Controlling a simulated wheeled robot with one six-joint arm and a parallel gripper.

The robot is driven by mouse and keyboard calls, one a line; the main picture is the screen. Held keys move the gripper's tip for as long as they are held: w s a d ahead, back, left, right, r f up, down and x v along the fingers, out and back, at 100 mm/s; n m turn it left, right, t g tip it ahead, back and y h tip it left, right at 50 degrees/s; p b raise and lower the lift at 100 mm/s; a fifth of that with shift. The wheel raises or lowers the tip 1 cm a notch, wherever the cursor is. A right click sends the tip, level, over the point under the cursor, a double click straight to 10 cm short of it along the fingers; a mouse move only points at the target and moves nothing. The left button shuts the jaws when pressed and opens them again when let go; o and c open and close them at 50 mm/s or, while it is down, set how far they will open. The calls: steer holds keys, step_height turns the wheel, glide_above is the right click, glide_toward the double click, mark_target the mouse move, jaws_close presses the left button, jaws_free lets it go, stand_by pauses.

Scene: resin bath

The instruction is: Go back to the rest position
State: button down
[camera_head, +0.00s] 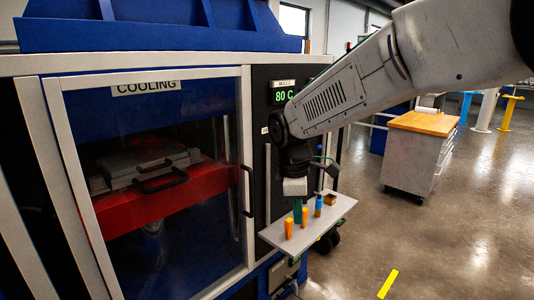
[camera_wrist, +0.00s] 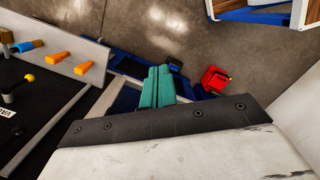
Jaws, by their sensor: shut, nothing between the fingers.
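My gripper (camera_head: 297,212) hangs pointing down in front of the machine's side panel, above the small grey shelf in the head view. Its teal fingers show together in the wrist view (camera_wrist: 158,86), shut with nothing between them. My arm reaches in from the upper right. From the head view I cannot tell exactly how far the fingertips are from the shelf.
The grey shelf (camera_head: 318,231) bears orange pieces (camera_head: 288,229) and a blue piece (camera_head: 318,206). The machine's glass door (camera_head: 150,225) is closed, with a red tray (camera_head: 150,205) behind it.

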steer(key=s+d+r+m, duration=0.1)
steer(key=s+d+m, duration=0.4)
steer(key=s, duration=0.4)
steer(key=s+d+r+m+t, duration=0.1)
steer(key=s+d+m, duration=0.5)
steer(key=s+d, duration=0.2)
steer(key=s+d+r+m+y, duration=0.1)
steer(key=s+d+m, duration=0.4)
steer(key=s, duration=0.6)
steer(key=shift+s+d+r+t, duration=0.3)
steer(key=shift+d+r, duration=0.15)
steer(key=shift+d, duration=0.3)
steer(key=shift+a, duration=0.1)
